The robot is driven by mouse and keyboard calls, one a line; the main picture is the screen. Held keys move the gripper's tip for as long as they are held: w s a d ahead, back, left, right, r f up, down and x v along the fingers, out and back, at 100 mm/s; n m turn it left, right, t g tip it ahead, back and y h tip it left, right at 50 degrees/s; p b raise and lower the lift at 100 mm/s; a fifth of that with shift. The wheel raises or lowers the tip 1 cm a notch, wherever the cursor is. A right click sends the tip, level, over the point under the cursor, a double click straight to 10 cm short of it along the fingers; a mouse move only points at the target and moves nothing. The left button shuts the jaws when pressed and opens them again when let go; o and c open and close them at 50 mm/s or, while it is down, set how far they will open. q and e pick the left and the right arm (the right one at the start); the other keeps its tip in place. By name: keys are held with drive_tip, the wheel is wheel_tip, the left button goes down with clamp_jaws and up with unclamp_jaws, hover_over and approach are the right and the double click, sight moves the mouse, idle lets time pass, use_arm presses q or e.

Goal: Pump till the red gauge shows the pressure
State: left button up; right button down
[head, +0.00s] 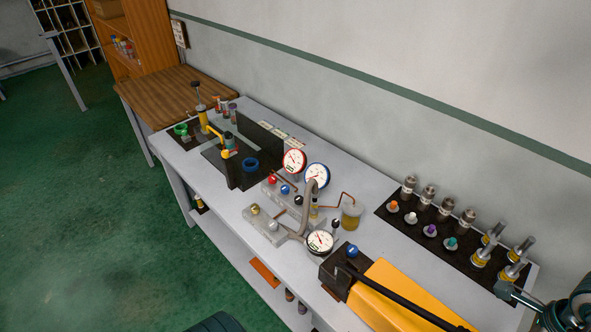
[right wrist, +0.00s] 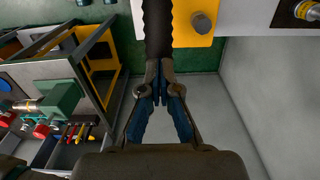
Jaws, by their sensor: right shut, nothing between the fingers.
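The red-rimmed gauge (head: 294,162) stands upright at the back of the bench; its needle is too small to read. A blue-rimmed gauge (head: 317,175) stands beside it, and a black-rimmed gauge (head: 320,241) is nearer the front. The yellow pump (head: 408,293) lies at the front right with a long black lever (head: 395,300) along it. In the right wrist view my right gripper (right wrist: 161,92) is shut and empty, its tips near a black ribbed grip (right wrist: 158,35); I cannot tell whether they touch. My left gripper is out of view.
A valve block with red, blue and black knobs (head: 285,190) and curved pipes sits left of the pump. A dark mat (head: 400,221) with several fittings lies behind it. A vise with a yellow tool (head: 222,142) stands at the far left. The green floor (head: 80,220) is clear.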

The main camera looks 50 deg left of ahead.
drive_tip(key=shift+f, duration=0.1)
drive_tip(key=shift+d+f+b, duration=0.25)
drive_tip(key=shift+f+b, duration=0.65)
drive_tip(key=shift+f, duration=0.1)
drive_tip(key=shift+d+f+b, duration=0.2)
drive_tip(key=shift+f+b, duration=0.7)
drive_tip(key=shift+f, duration=0.05)
drive_tip(key=r+p, duration=0.1)
drive_tip(key=a+r+p, duration=0.1)
drive_tip(key=r, duration=0.1)
drive_tip(key=shift+r, duration=0.1)
drive_tip(key=shift+a+r+p, duration=0.2)
drive_tip(key=shift+r+p, duration=0.4)
wheel_tip(320, 180, up, 5)
drive_tip(key=p, duration=0.4)
drive_tip(key=shift+s+r, duration=0.1)
